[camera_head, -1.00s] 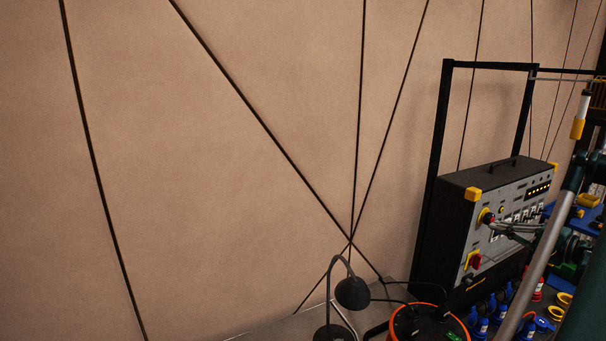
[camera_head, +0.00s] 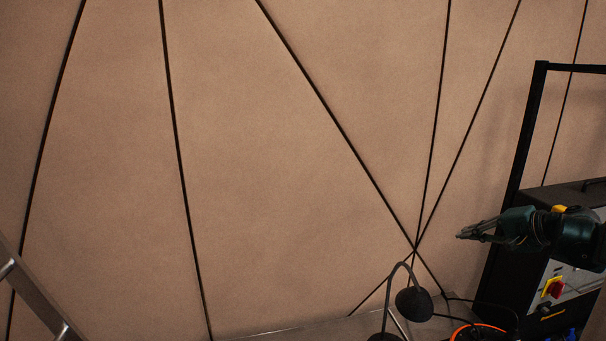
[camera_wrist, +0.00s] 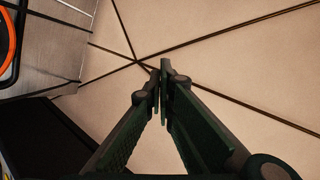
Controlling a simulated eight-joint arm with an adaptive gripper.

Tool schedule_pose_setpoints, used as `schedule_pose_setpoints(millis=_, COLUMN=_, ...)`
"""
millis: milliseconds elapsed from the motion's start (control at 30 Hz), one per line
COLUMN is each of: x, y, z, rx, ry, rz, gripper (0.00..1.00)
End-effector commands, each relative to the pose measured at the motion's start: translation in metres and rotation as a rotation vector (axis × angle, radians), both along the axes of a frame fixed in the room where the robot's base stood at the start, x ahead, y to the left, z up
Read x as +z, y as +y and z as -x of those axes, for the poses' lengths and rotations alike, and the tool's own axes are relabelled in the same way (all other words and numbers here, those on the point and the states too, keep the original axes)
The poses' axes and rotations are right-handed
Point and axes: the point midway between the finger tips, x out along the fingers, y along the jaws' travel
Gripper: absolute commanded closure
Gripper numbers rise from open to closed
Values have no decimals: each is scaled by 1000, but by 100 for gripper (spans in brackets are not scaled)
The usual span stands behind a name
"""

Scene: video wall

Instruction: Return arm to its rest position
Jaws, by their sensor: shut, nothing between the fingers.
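My gripper (camera_head: 463,235) is at the right of the head view, at the end of my dark green arm. Its fingers point left, in front of the black control box (camera_head: 520,245) and its frame. In the wrist view my gripper (camera_wrist: 160,65) has its fingertips together with nothing between them. Beyond them is the tan panelled wall (camera_wrist: 220,60). My gripper touches nothing that I can see.
A black desk lamp (camera_head: 413,303) stands below and left of my gripper. An orange-rimmed round object (camera_head: 478,332) is at the bottom edge. A red and yellow switch (camera_head: 552,288) is on the box. A metal ladder-like rail (camera_head: 40,300) is at lower left.

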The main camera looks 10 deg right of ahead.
Motion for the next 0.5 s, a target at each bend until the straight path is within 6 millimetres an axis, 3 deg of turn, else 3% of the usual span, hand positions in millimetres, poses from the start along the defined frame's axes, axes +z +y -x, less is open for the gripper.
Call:
schedule_pose_setpoints(millis=100, x=1, y=44, z=-5, rx=40, ry=34, rz=38, gripper=100)
schedule_pose_setpoints(millis=500, x=-4, y=172, z=1, rx=159, ry=137, rz=188, gripper=100)
